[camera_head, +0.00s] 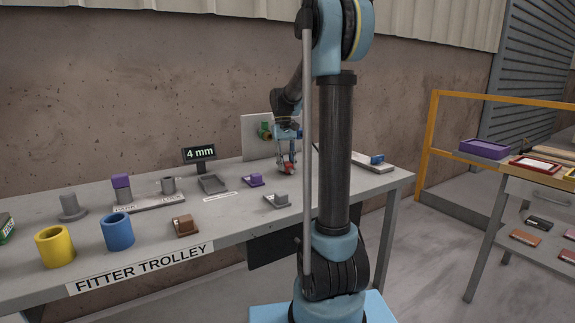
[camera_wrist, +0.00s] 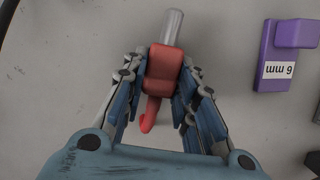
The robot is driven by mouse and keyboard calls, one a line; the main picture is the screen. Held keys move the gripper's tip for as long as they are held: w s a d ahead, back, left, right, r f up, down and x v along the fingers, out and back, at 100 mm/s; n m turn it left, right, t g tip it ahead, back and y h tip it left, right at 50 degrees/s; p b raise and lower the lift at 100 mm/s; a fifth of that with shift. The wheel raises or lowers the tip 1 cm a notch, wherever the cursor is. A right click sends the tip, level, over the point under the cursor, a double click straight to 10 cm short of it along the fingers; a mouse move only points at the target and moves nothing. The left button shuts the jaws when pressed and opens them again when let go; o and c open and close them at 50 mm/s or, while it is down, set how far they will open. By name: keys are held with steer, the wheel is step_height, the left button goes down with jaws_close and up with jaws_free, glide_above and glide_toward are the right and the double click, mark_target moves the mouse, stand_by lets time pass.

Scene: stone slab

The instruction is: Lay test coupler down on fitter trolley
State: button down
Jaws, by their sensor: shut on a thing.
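The test coupler (camera_wrist: 165,62), as I take it, is a red block with a clear grey tube at one end and a red hook at the other. My gripper (camera_wrist: 163,80) is shut on its red body, one finger on each side. In the head view my gripper (camera_head: 286,162) points down over the back right of the fitter trolley (camera_head: 240,222), with the red coupler (camera_head: 288,169) at its tips. The coupler is at or just above the grey top; I cannot tell if it touches.
A purple "6 mm" block (camera_wrist: 281,68) lies right of the coupler in the wrist view. A grey block (camera_head: 276,200) and a purple piece (camera_head: 252,181) lie nearby. A "4 mm" display (camera_head: 199,153) stands behind. Yellow (camera_head: 55,246) and blue (camera_head: 118,231) cups stand front left.

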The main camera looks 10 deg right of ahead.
steer(key=shift+s+f, duration=0.1)
steer(key=shift+f, duration=0.3)
